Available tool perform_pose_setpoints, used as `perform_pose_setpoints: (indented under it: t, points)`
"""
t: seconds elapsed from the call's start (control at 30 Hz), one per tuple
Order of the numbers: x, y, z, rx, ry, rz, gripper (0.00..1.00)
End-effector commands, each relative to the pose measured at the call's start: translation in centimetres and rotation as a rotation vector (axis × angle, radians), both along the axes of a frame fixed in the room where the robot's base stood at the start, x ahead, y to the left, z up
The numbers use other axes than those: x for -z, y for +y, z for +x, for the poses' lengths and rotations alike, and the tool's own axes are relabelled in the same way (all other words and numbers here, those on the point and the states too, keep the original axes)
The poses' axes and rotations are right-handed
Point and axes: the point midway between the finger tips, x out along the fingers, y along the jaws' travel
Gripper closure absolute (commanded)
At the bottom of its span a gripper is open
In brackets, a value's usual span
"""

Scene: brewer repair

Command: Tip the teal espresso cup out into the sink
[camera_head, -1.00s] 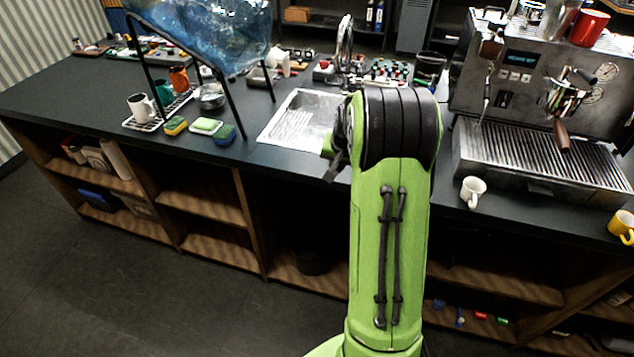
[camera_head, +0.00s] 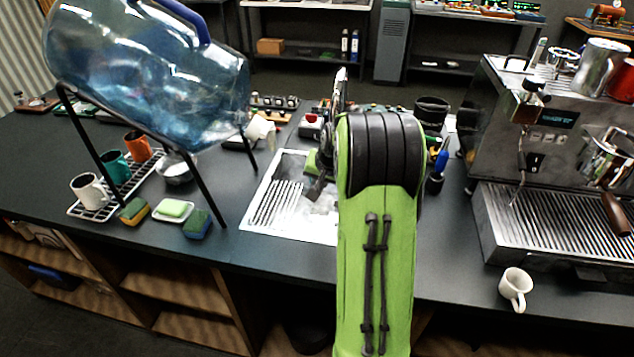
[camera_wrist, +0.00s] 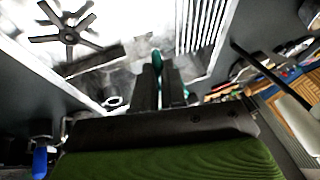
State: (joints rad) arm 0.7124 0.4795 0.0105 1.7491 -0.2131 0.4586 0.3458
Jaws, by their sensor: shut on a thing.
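My gripper (camera_wrist: 159,84) shows in the wrist view with its two dark fingers close together over the sink. It is shut on a teal thing, apparently the espresso cup (camera_wrist: 157,58); only small teal parts show past the fingers. The cup's tilt and contents cannot be told. The steel sink (camera_head: 268,226), with a ridged drainboard, lies behind and left of my arm in the head view. It also fills the upper part of the wrist view (camera_wrist: 125,52). In the head view my arm hides the fingers and the held cup.
A rack (camera_head: 122,193) left of the sink holds white, teal and orange mugs. Sponges (camera_head: 197,224) lie beside it, under a large blue bottle (camera_head: 150,85) on a stand. The espresso machine (camera_head: 560,215) and a white cup (camera_head: 515,287) are at right.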

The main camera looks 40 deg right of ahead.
Motion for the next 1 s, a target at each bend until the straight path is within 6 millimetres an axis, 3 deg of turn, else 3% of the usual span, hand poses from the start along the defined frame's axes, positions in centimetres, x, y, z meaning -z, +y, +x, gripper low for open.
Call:
perform_pose_setpoints:
  t: [0.27, 1.0]
  points:
    - [-0.6, -1.7, -1.9, 0.014, -0.297, 0.228, 1.00]
    - [2.8, -2.7, -3.4, 0.004, -0.832, 0.644, 1.00]
